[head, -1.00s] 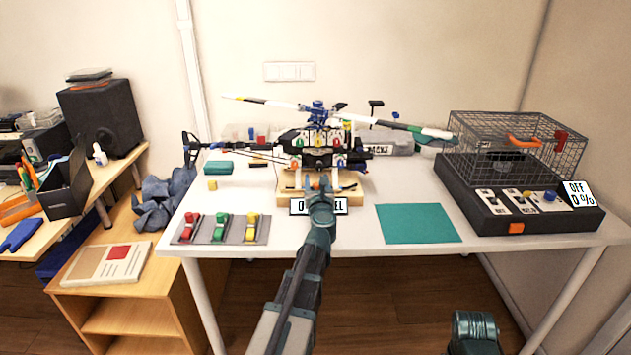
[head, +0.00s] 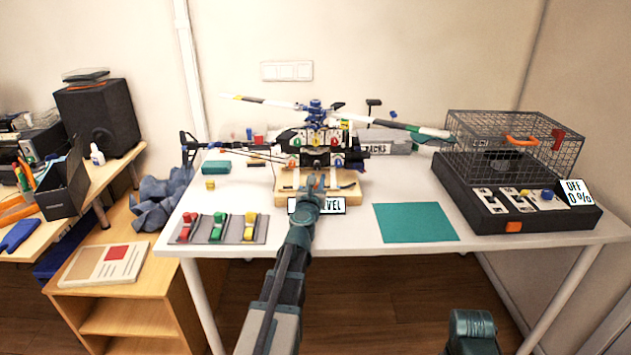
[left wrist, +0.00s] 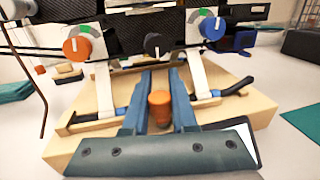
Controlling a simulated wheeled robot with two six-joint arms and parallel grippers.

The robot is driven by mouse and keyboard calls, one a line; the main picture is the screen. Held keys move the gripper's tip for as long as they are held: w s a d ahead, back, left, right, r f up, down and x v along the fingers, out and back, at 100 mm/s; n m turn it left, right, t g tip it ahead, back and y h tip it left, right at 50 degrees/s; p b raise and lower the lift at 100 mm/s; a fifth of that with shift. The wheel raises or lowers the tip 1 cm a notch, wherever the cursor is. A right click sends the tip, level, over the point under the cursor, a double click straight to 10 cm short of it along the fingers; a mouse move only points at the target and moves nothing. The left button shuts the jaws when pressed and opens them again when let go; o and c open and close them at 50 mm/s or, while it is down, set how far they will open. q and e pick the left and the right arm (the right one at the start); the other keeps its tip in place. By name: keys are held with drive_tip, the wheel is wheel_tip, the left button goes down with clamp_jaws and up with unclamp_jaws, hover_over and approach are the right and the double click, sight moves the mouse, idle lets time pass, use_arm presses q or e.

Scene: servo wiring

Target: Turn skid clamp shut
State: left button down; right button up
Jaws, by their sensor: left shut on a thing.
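The helicopter model (head: 318,140) stands on a pale wooden base (head: 345,192) on the white table. In the left wrist view its light skid struts come down to dark skid bars on the wooden base (left wrist: 85,152). A small orange knob (left wrist: 160,106), which looks like the skid clamp's, stands at the middle of the base. My left gripper (head: 316,183) is over the front of the base; in the left wrist view its blue fingers (left wrist: 161,82) are shut on the orange knob, one on each side. The knob's lower part is hidden. My right arm's dark end is at the lower right; its fingers do not show.
A label plate (head: 332,206) sits at the base's front, partly hidden by my left gripper. Red, green and yellow blocks lie on a grey tray (head: 262,236) at left. A teal mat (head: 415,222) lies at right, near a wire cage (head: 515,143) on a black control box.

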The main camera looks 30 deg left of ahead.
use_arm(q)
drive_tip(key=shift+h, duration=0.3)
drive_tip(key=c, duration=0.7)
unclamp_jaws()
drive_tip(key=shift+d, duration=0.1)
